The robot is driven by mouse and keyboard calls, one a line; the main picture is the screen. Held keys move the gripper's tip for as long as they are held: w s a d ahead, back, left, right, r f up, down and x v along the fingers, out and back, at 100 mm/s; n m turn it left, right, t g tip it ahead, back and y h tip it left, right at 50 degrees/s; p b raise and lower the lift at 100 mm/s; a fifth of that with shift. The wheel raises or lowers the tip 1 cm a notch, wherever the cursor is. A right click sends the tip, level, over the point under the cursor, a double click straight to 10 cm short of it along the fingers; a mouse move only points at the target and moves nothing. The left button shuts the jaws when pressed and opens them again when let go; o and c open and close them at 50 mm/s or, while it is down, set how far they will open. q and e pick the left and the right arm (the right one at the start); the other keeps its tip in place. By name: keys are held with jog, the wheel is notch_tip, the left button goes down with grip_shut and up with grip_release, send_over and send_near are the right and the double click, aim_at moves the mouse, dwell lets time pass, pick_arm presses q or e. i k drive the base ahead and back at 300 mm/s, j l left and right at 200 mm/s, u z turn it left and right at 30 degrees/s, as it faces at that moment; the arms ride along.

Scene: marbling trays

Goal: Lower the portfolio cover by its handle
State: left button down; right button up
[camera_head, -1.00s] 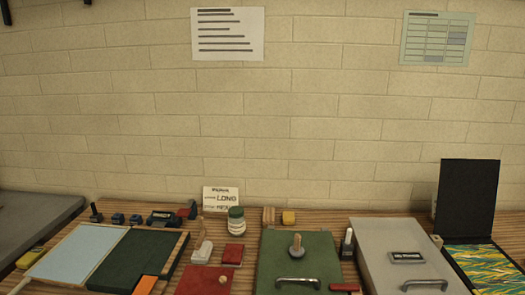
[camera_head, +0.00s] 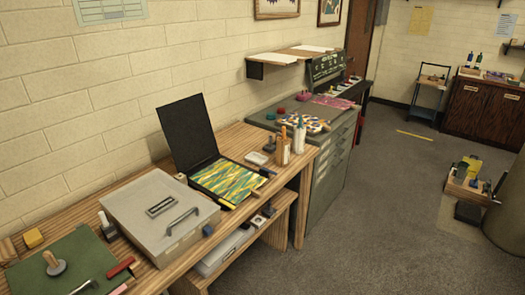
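The portfolio stands open on the wooden bench in the head view. Its black cover (camera_head: 186,128) is raised and leans back a little toward the wall. Its lower half holds a marbled sheet (camera_head: 228,178) in yellow, green and blue. Neither of my grippers is in view.
A grey lidded box (camera_head: 150,222) with a handle stands left of the portfolio. Brush holders (camera_head: 290,150) stand to its right. A grey drawer cabinet (camera_head: 335,160) adjoins the bench. Open floor (camera_head: 380,220) lies in front. A loaded crate (camera_head: 470,185) stands farther right.

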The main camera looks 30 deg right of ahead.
aim_at(185, 123)
jog(key=z, duration=0.5)
jog(key=i+l, duration=0.5)
jog(key=i+l+u, duration=0.1)
jog(key=i+l, duration=0.4)
jog(key=l, duration=0.2)
